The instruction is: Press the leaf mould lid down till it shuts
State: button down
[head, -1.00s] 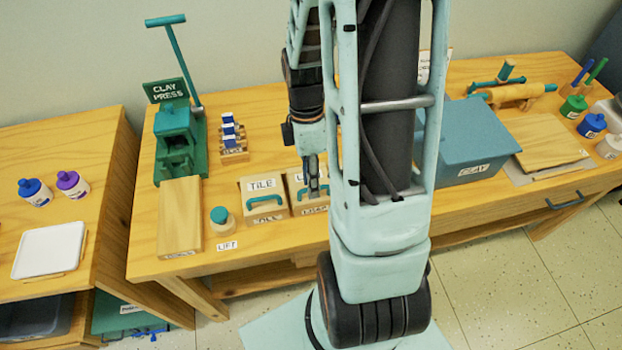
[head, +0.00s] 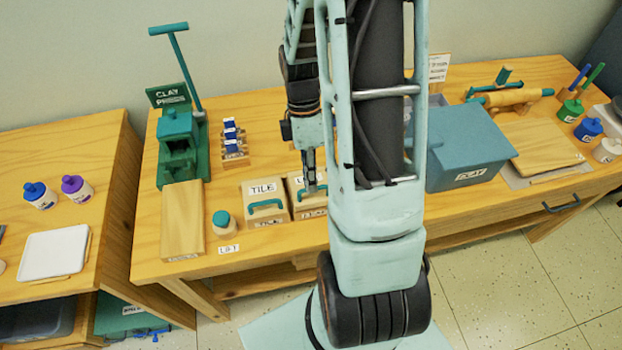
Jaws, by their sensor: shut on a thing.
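The leaf mould (head: 296,197) is a small wooden box-like mould with a teal handle on its lid. It stands on the wooden table, just right of the matching mould labelled TILE (head: 263,200). Its top label is mostly hidden by my arm; only an "L" shows. My gripper (head: 311,187) points down over the leaf mould, its fingers shut on the lid handle (head: 321,188). My arm covers the mould's right side. I cannot tell how wide any gap under the lid is.
A green clay press (head: 178,140) with a long lever stands at the left, a wooden board (head: 182,220) before it. A small teal-capped jar (head: 222,222) stands left of the TILE mould. The blue-grey clay box (head: 465,145) is at the right.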

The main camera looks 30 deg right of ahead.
jog(key=shift+w+d+r+g+p, duration=0.15)
jog(key=shift+w+r+g+p, duration=0.45)
jog(key=shift+w+r+p, duration=0.1)
jog(key=shift+w+d+r, duration=0.1)
jog(key=shift+w, duration=0.15)
jog(key=c, duration=2)
grip_release()
jog(key=shift+w, duration=0.1)
jog(key=shift+c, duration=0.2)
jog(key=v, duration=1.2)
jog(key=shift+d, duration=0.15)
